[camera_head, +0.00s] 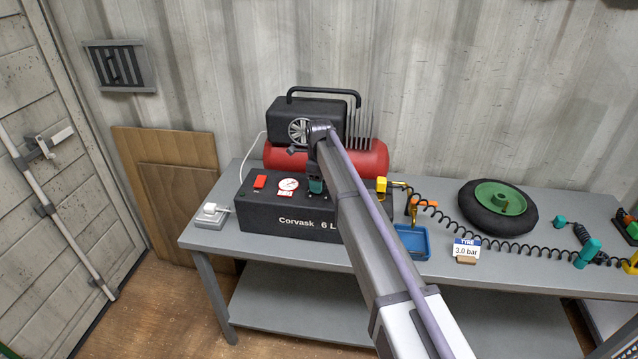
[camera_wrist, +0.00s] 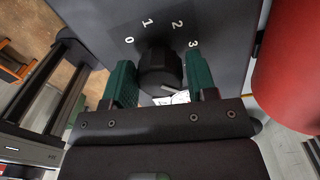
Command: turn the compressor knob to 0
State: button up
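The compressor (camera_head: 262,213) is a dark box with a red tank (camera_head: 375,160) and motor behind; it stands on the grey bench. Its black round knob (camera_wrist: 160,66) shows in the wrist view, below an arc of white numbers 0, 1, 2, 3. A short pale mark shows at the knob's lower right edge, away from the 0 at upper left. My gripper (camera_wrist: 158,60) has its two green fingers on either side of the knob, with what look like narrow gaps. In the head view my gripper (camera_head: 316,186) is at the box's top, and my arm hides the knob.
On the box are a red switch (camera_head: 260,182) and a gauge (camera_head: 288,184). A socket block (camera_head: 211,216) is at left. Right of my arm are a blue tray (camera_head: 413,241), a coiled hose (camera_head: 515,245), a wheel (camera_head: 498,208) and a "3.0 bar" sign (camera_head: 466,250).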

jog(key=c, duration=0.6)
jog(key=shift+o, duration=0.2)
jog(key=shift+n, duration=0.3)
